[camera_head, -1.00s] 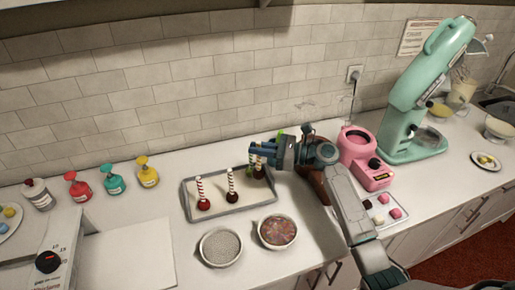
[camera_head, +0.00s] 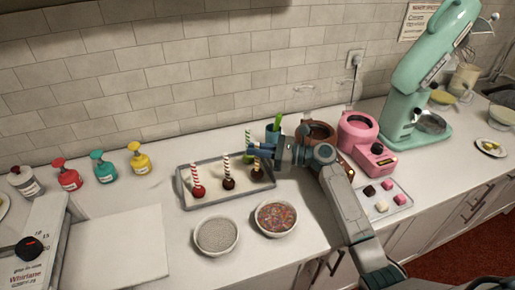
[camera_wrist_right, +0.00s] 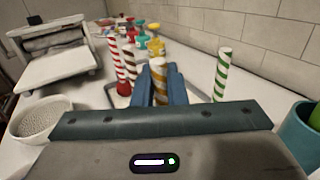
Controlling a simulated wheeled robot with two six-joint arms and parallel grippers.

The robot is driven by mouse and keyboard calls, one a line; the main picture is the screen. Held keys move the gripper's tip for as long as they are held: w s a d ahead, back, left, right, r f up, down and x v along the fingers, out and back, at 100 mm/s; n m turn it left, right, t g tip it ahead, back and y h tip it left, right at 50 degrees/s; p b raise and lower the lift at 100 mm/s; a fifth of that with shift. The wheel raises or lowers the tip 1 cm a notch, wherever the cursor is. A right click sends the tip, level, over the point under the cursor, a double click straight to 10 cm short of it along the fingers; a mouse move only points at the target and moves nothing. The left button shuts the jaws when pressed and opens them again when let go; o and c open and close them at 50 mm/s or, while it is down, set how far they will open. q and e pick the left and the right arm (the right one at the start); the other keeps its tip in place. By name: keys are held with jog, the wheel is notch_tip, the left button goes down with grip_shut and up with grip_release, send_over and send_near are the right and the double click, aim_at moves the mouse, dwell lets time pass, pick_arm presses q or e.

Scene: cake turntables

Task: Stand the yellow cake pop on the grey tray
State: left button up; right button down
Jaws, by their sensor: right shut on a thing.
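My right gripper (camera_head: 258,151) is shut on the yellow-and-white striped stick of the yellow cake pop, which shows between the blue fingers in the right wrist view (camera_wrist_right: 158,72). Its dark brown ball (camera_head: 257,173) hangs under the fingers at the right end of the grey tray (camera_head: 213,203). I cannot tell whether the ball touches the tray. My left gripper is out of view.
A bowl of sprinkles (camera_head: 276,218) and a pale bowl (camera_head: 216,235) stand in front of the tray. A teal cup (camera_head: 273,135) is behind my gripper. A brown pot (camera_head: 318,132) and a pink melter (camera_head: 362,140) stand to the right. The tray's front right is bare.

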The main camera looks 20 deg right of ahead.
jog(key=shift+f, duration=0.2)
dwell(0.3)
jog(key=shift+f, duration=0.4)
jog(key=c, duration=1.4)
grip_release()
